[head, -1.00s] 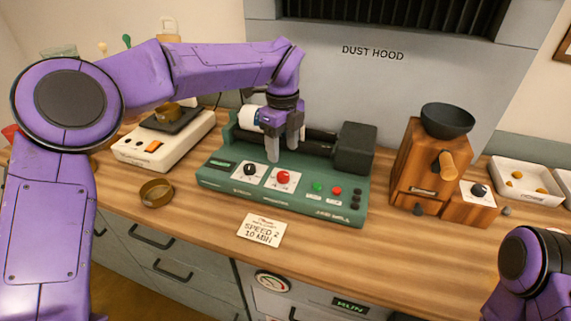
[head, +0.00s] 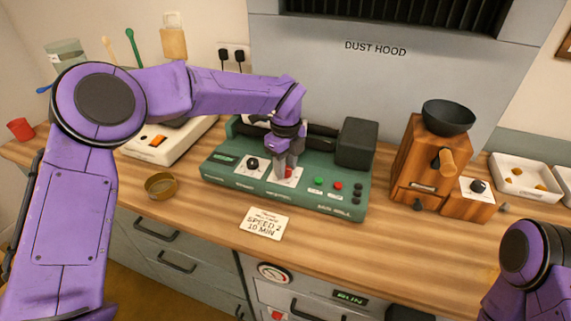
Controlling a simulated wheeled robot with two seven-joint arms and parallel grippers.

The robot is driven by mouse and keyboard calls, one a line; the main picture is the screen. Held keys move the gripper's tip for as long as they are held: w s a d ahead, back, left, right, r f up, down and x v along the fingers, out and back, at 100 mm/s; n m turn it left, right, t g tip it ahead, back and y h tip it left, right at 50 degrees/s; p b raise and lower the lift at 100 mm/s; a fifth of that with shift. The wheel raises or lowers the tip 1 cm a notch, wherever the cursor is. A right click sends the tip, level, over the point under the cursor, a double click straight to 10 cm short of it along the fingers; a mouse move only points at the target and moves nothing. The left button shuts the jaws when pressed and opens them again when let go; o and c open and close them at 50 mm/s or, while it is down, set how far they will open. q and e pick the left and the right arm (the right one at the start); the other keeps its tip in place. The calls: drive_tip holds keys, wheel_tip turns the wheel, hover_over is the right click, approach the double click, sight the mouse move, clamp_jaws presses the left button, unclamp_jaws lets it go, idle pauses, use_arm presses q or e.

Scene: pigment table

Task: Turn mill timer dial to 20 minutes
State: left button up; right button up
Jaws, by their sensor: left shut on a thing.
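The green mill (head: 225,178) stands on the wooden counter with two rollers and a dark block at its right end. Its sloped front carries a black dial (head: 252,164) on a white plate and a red dial (head: 289,173) to its right. My left gripper (head: 286,174) points down from above and is shut on the red dial, hiding much of it and its scale. The dial's setting cannot be read. A card (head: 265,223) in front of the mill reads "SPEED 2 10 MIN". Of my right arm only links show at lower right.
Green and red buttons (head: 328,183) sit right of the red dial. A wooden grinder (head: 418,160) with a black bowl stands to the right, beside a white tray (head: 520,192). A brass ring (head: 160,186) and white scale (head: 155,146) are left.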

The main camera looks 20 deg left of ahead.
use_arm(q)
drive_tip(key=shift+m, duration=0.3)
drive_tip(key=m+p, duration=0.1)
drive_tip(key=m, duration=0.3)
drive_tip(key=shift+r+m+p, duration=0.1)
drive_tip(key=shift+m+p, duration=0.2)
drive_tip(key=shift+p, duration=0.05)
drive_tip(key=m+p, duration=0.3)
drive_tip(key=m, duration=0.3)
drive_tip(key=m+p, duration=0.3)
drive_tip(key=m, duration=0.3)
drive_tip(key=shift+m, duration=0.3)
drive_tip(key=m+p, duration=0.1)
drive_tip(key=m, duration=0.2)
drive_tip(key=shift+p, duration=0.4)
drive_tip(key=shift+m+p, duration=0.45)
drive_tip(key=shift+m, duration=1.25)
drive_tip(key=o, duration=1)
